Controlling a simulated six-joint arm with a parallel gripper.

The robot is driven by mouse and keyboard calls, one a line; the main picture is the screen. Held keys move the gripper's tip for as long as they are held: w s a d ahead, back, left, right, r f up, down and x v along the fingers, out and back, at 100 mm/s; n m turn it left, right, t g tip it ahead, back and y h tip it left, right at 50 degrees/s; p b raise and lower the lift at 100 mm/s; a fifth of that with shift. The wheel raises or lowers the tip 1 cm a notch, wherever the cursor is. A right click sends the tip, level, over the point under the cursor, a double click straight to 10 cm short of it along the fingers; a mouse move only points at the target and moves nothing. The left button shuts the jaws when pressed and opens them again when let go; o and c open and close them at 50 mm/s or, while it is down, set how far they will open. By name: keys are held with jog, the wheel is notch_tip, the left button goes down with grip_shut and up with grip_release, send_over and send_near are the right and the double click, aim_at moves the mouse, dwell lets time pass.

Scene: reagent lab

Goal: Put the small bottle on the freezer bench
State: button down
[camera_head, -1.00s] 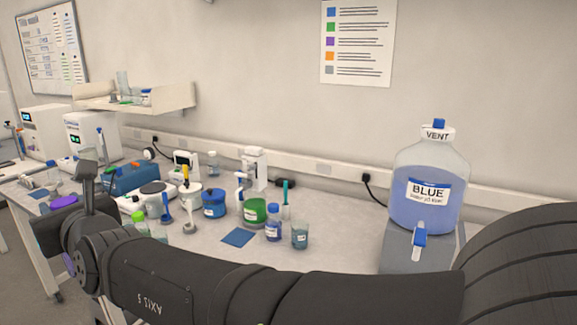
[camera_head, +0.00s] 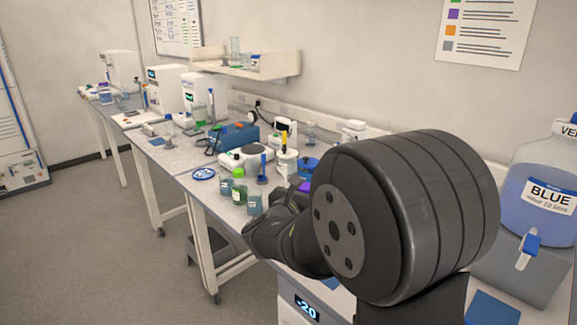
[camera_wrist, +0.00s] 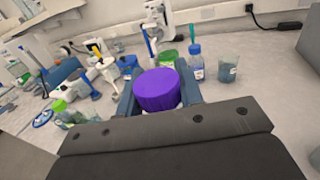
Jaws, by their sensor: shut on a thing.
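The small bottle shows as a wide purple cap (camera_wrist: 158,88) in the wrist view, and its body is mostly hidden below the cap and my gripper. My gripper (camera_wrist: 158,98) is shut on it, with one blue-grey finger on each side. In the head view only a bit of the purple cap (camera_head: 304,187) shows beside my arm, and the fingers are hidden behind the arm. A white front with a lit "-20" display (camera_head: 306,308), which looks like a freezer, is at the bottom of the head view, partly hidden by my arm.
Several bottles, a green one (camera_head: 239,187) among them, and instruments crowd the bench to the left of my arm. A large BLUE carboy (camera_head: 545,180) stands at the right on a grey block. Benches run on to the far left. The floor (camera_head: 100,240) at left is clear.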

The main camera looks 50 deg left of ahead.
jog(key=w+d+f+m+h, duration=0.3)
jog(key=d+f+h, duration=0.2)
jog(key=f, duration=0.6)
jog(key=shift+w+d+f+t, duration=0.15)
jog(key=shift+d+t, duration=0.2)
jog(key=shift+t, duration=0.05)
jog(key=shift+f, duration=0.55)
jog(key=c, duration=0.9)
grip_release()
jog(key=s, duration=1.7)
jog(key=shift+s, duration=0.2)
